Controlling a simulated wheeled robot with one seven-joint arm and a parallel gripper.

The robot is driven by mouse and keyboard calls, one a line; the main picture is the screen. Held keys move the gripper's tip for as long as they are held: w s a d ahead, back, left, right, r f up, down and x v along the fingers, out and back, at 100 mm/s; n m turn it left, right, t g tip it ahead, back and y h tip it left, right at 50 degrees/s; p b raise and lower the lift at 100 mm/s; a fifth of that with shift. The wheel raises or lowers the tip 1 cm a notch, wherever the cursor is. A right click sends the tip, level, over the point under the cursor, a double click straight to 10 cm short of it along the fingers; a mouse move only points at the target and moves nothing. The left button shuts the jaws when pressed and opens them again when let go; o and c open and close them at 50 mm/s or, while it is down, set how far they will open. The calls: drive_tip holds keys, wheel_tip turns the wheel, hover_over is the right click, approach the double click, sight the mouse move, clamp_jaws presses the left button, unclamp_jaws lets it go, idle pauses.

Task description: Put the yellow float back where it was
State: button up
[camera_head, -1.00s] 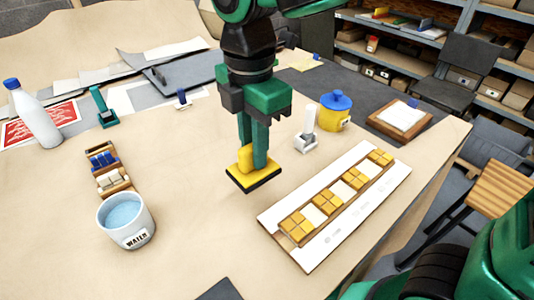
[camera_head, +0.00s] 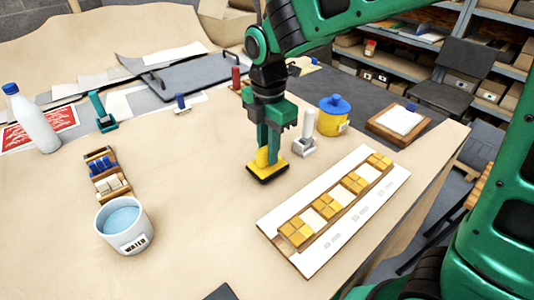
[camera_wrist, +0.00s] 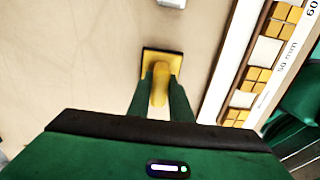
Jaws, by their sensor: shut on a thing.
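The yellow float (camera_head: 271,172) has a yellow body and handle over a dark base pad. It is at mid-table in the head view, left of the mosaic panel. My gripper (camera_head: 268,152) is above it with its green fingers shut on the float's handle. In the wrist view the float (camera_wrist: 160,68) shows between the fingertips of my gripper (camera_wrist: 160,88). The float looks level and at or very near the table top; I cannot tell whether its base touches.
The mosaic panel (camera_head: 274,218) lies right of the float. A white-handled tool (camera_head: 305,143) stands close behind it to the right. A yellow jar with blue lid (camera_head: 334,118) stands farther back. A water bucket (camera_head: 124,238) and small wooden trays (camera_head: 111,187) are left. The table (camera_head: 200,210) between is clear.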

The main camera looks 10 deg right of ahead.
drive_tip(key=shift+f, duration=0.85)
drive_tip(key=shift+f, duration=0.1)
drive_tip(key=o, duration=0.9)
wheel_tip(320, 180, up, 12)
drive_tip(key=shift+r, duration=0.15)
